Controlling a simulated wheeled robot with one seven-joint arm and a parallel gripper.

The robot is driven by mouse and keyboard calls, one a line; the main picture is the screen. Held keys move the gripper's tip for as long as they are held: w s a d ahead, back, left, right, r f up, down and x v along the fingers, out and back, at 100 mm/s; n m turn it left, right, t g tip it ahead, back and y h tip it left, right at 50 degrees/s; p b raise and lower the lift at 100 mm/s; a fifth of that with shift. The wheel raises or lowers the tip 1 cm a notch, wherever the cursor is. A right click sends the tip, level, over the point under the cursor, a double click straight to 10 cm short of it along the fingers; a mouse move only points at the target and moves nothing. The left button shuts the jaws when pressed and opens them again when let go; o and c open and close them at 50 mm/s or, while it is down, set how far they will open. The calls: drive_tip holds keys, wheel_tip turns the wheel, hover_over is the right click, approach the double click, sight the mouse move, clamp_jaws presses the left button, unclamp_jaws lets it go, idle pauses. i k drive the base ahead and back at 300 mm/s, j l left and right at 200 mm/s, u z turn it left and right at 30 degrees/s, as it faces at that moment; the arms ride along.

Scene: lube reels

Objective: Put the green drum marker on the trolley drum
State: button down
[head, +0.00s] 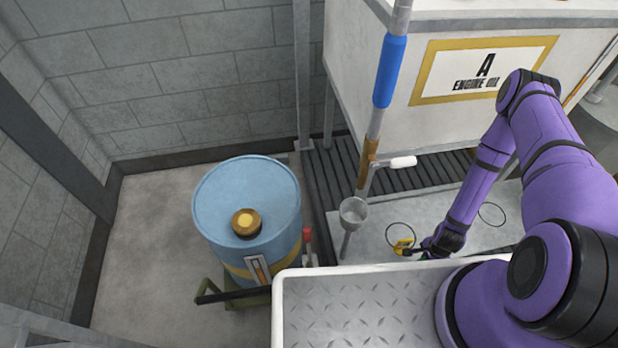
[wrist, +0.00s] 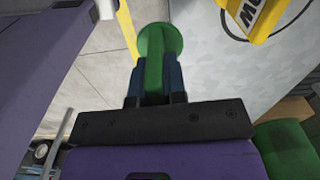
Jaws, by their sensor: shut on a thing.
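The green drum marker (wrist: 154,72) is between the two dark blue fingers of my gripper (wrist: 155,82) in the wrist view; its stem is gripped and its round end shows beyond the fingertips. In the head view my gripper (head: 428,250) is low at the right of centre, behind the white tray's edge, and only a sliver of green shows there. The trolley drum (head: 245,205) is light blue with a yellow band and a brass-coloured cap (head: 246,222) on top. It stands upright on a green trolley (head: 240,296), well left of my gripper.
A white-rimmed tray (head: 345,312) with a tread-plate floor lies in front. A vertical pipe with a blue sleeve (head: 389,70) and a funnel (head: 353,211) stands between drum and gripper. The engine oil tank (head: 400,120) stands behind.

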sight(245, 180)
drive_tip(key=k+j+u, duration=0.15)
drive_tip(key=k+j, duration=0.25)
drive_tip(key=k, duration=0.15)
drive_tip(key=k+j, duration=0.1)
drive_tip(key=j, duration=0.5)
drive_tip(key=k+j+u, duration=0.1)
drive_tip(key=j, duration=0.45)
